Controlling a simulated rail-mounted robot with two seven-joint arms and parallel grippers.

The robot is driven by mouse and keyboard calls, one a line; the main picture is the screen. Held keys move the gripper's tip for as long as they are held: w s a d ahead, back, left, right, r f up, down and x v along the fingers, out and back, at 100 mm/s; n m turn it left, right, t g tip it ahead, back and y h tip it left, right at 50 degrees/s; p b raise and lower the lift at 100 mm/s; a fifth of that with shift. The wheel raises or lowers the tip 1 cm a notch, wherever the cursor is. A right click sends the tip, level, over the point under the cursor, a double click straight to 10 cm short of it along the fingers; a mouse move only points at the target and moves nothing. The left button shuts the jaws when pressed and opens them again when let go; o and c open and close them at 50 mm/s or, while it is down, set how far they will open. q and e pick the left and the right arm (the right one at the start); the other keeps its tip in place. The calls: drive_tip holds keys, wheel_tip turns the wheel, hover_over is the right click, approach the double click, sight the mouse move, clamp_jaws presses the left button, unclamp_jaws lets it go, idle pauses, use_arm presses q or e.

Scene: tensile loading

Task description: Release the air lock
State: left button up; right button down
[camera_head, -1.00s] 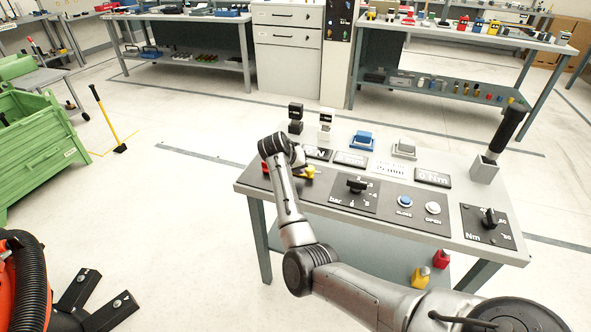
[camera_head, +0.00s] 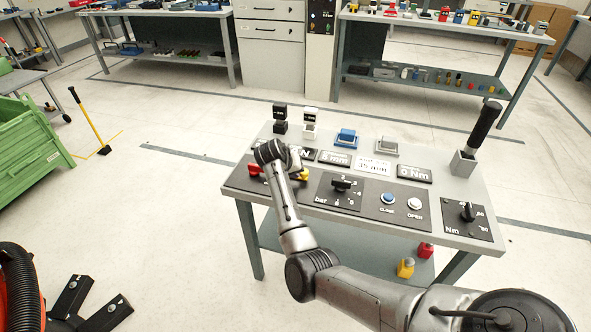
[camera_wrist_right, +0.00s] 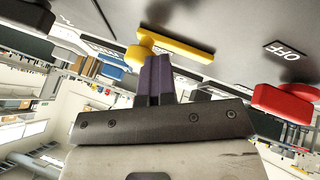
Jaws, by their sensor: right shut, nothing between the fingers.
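The left end of the bench panel carries a red handle (camera_head: 254,169) and a yellow handle (camera_head: 303,174), partly covered by my right wrist. In the right wrist view the yellow handle (camera_wrist_right: 182,47) lies just beyond my right gripper (camera_wrist_right: 157,62). The red handle (camera_wrist_right: 284,103) is off to the right, near a black "OFF" label (camera_wrist_right: 287,50). My right gripper is shut and empty. Its dark fingertips are right by the yellow handle; I cannot tell whether they touch it. In the head view my right wrist hides the fingers. My left gripper is not in view.
To the right on the bench top (camera_head: 470,240) are a black bar knob (camera_head: 341,186), blue and white buttons (camera_head: 388,198), an Nm knob (camera_head: 467,212) and an upright black lever (camera_head: 484,125). Small switches and displays stand behind.

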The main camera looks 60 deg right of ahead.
drive_tip(key=shift+w+a+r+p, duration=0.15)
drive_tip(key=shift+w+a+p, duration=0.15)
drive_tip(key=shift+w+p, duration=0.05)
drive_tip(key=shift+w+a+r+p, duration=0.15)
drive_tip(key=shift+w+a+p, duration=0.3)
drive_tip(key=shift+w+a, duration=0.55)
drive_tip(key=p+v, duration=0.3)
drive_tip(key=v, duration=0.7)
drive_tip(key=shift+a, duration=0.1)
drive_tip(key=shift+w, duration=0.1)
